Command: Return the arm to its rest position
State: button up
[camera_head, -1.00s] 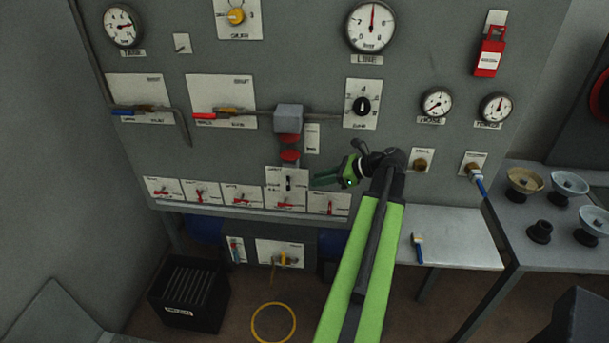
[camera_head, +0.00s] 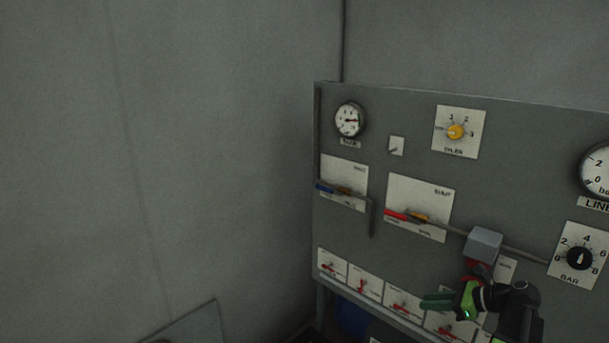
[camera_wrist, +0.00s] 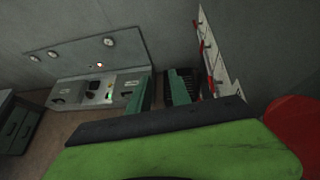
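My gripper (camera_head: 436,300) is at the lower right in the head view, in front of the panel's lower row of red-lever plates. Its dark green fingers point left and the bent wrist is behind them. In the wrist view the two fingers (camera_wrist: 160,92) stand apart with a gap between them, and nothing is held. The lower part of my arm is outside the head view.
The grey panel (camera_head: 380,262) carries a round gauge (camera_head: 349,120), a yellow knob (camera_head: 456,132), a black knob (camera_head: 579,258) and pipe valves. A grey box (camera_head: 483,243) juts out just above my gripper. Bare wall fills the left side.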

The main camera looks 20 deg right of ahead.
jog(key=w+a+f+n+g, duration=0.2)
jog(key=a+n+g, duration=0.15)
jog(key=a, duration=0.75)
jog(key=w+a+f+n+g, duration=0.2)
jog(key=a+n, duration=0.2)
jog(key=a, duration=0.8)
jog(key=w+a+f+n+g, duration=0.2)
jog(key=w+a+n, duration=0.1)
jog(key=a, duration=0.8)
jog(key=s+a+f+n+g+h, duration=0.2)
jog(key=s+a+f+n+h, duration=0.15)
jog(key=a+n, duration=0.4)
jog(key=d+n+h, duration=0.1)
jog(key=n, duration=0.2)
jog(key=s+d+f+n+h, duration=0.1)
jog(key=d+n, duration=0.1)
jog(key=n, duration=0.1)
jog(key=s+d+n+h, duration=0.1)
jog(key=d+n+h, duration=0.1)
jog(key=n, duration=0.2)
jog(key=shift+s+f+p, duration=0.1)
jog(key=shift+f+p, duration=0.1)
jog(key=shift+p, duration=0.15)
jog(key=shift+s, duration=0.15)
